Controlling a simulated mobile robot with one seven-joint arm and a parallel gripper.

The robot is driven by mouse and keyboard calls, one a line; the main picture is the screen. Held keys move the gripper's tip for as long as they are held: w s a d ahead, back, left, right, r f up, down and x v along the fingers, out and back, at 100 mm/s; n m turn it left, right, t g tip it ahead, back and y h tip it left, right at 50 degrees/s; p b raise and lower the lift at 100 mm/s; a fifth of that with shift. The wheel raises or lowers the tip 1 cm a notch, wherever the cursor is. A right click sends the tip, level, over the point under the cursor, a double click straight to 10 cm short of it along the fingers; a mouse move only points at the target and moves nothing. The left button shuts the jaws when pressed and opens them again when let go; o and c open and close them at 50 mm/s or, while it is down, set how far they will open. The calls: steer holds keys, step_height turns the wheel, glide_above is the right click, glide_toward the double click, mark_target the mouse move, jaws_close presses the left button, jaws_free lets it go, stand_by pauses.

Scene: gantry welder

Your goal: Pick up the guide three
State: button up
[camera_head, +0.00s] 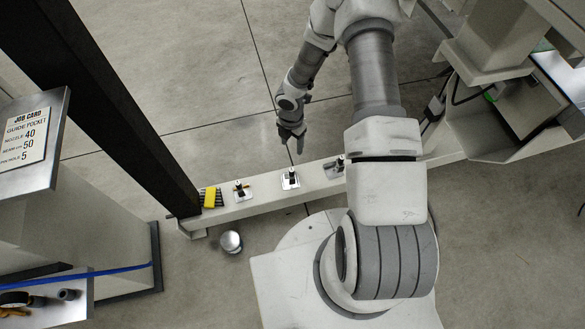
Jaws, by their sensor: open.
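Several small dark upright pieces stand on pale square plates along a light beam (262,198). They look like the guides, but no number is readable, so I cannot tell which is guide three. One guide (240,189) is at the left, one (291,178) in the middle and one (339,165) at the right, close beside my arm and partly hidden by it. My gripper (293,147) is open and points down just beyond the middle guide. It appears apart from the guides and holds nothing visible.
A yellow block (210,197) on a dark ribbed piece lies at the beam's left end, beside a dark post (120,110). A round metal can (231,241) is on the floor. A job card (26,137) is at the left. Floor beyond the beam is clear.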

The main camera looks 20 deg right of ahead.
step_height(320, 180, down, 2)
steer(key=b, duration=0.5)
glide_above(291, 169)
steer(key=shift+n, duration=0.3)
steer(key=f, duration=1.1)
steer(key=shift+s+a+f, duration=0.15)
steer(key=shift+s+f, duration=0.2)
steer(key=shift+f, duration=0.05)
steer(key=shift+w+d+f+b, duration=0.1)
steer(key=shift+f+b, duration=0.4)
steer(key=shift+f, duration=0.9)
steer(key=shift+w+d+f+b, duration=0.1)
steer(key=shift+f+b, duration=0.35)
steer(key=shift+f, duration=0.9)
jaws_close()
